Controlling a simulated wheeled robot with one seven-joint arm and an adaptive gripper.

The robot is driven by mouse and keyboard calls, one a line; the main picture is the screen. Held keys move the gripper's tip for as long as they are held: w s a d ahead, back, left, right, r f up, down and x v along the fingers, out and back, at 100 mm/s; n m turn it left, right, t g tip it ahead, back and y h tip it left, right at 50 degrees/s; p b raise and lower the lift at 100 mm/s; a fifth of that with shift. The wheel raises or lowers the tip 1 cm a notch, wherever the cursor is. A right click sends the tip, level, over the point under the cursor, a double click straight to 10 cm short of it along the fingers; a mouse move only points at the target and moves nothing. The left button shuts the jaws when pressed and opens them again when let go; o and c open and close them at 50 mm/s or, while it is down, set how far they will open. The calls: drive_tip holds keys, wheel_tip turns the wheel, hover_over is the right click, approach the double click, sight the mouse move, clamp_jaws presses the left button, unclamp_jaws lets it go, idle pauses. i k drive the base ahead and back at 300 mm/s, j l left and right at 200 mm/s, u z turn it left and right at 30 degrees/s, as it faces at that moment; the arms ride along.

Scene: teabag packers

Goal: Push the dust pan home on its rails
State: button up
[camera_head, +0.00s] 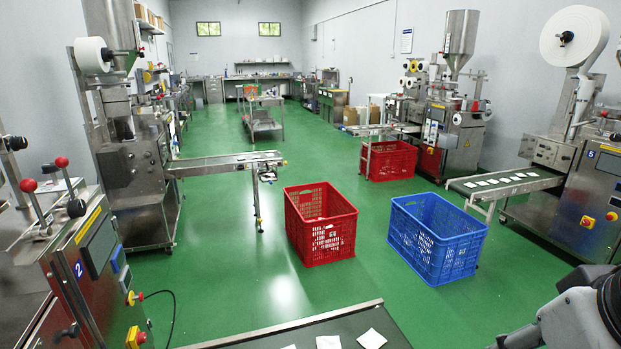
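I cannot make out the dust pan or its rails in the head view. Part of my own arm shows at the lower right corner, cut off by the picture's edge. My gripper does not show, so I cannot see whether it is open or holds anything.
A dark conveyor belt (300,337) with teabags crosses the bottom edge. A red crate (345,236) and a blue crate (462,262) stand on the green floor. Packing machines (130,165) line both sides; machine 2 (90,262) is close at left.

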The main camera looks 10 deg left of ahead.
sight(265, 177)
drive_tip(key=l, duration=0.3)
drive_tip(key=i+l, duration=1.55)
drive_tip(key=i, duration=2.05)
drive_tip(key=i+j, duration=0.25)
drive_tip(key=j, duration=0.15)
drive_tip(key=i+j, duration=0.25)
drive_tip(key=j, duration=0.2)
drive_tip(key=i+j, duration=0.25)
drive_tip(key=j, duration=0.15)
drive_tip(key=i+j, duration=0.2)
drive_tip(key=j, duration=0.2)
drive_tip(key=i+j, duration=0.25)
drive_tip(key=j, duration=0.2)
drive_tip(key=i+j, duration=0.1)
drive_tip(key=j, duration=1)
drive_tip(key=i+j, duration=0.15)
drive_tip(key=j, duration=0.4)
drive_tip(key=l+z, duration=0.05)
